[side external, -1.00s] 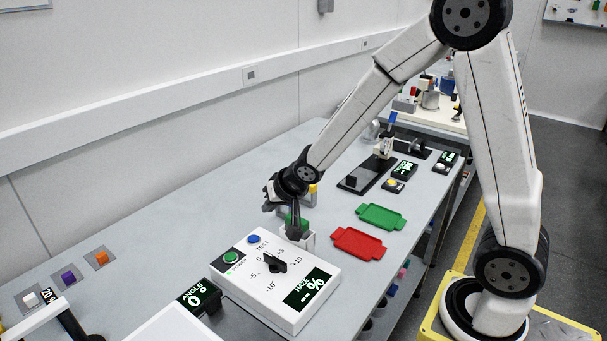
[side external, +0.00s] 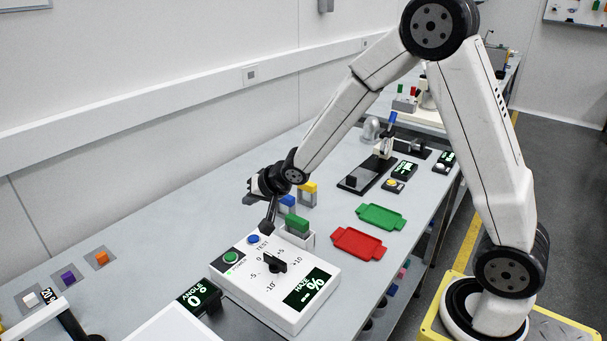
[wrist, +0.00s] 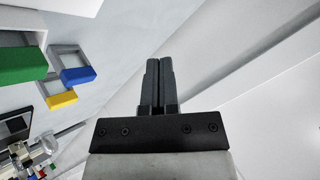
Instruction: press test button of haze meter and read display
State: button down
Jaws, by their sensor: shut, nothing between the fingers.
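The haze meter (side external: 246,288) is a white box on the bench in the side external view. Its top carries a blue button (side external: 254,239) beside the word TEST, a green button (side external: 231,257), a black dial knob (side external: 275,265) and a display (side external: 307,289) reading "HAZE --%". My gripper (side external: 266,229) points down with its fingertips just above and right of the blue button; I cannot tell whether they touch it. In the wrist view the two fingers (wrist: 159,82) are together with nothing between them. The meter is not recognisable in the wrist view.
Green (side external: 297,224), blue (side external: 287,204) and yellow (side external: 307,187) blocks in holders stand behind the meter. A red tray (side external: 358,244) and a green tray (side external: 381,216) lie to the right. An angle display (side external: 198,297) reading 0° stands at the meter's left.

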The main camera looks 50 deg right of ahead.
aim_at(249, 237)
jog(key=shift+f, duration=4.3)
jog(key=shift+f, duration=0.85)
jog(key=shift+r, duration=0.85)
jog(key=shift+r, duration=0.1)
jog(key=shift+r, duration=2.4)
jog(key=shift+s, duration=0.1)
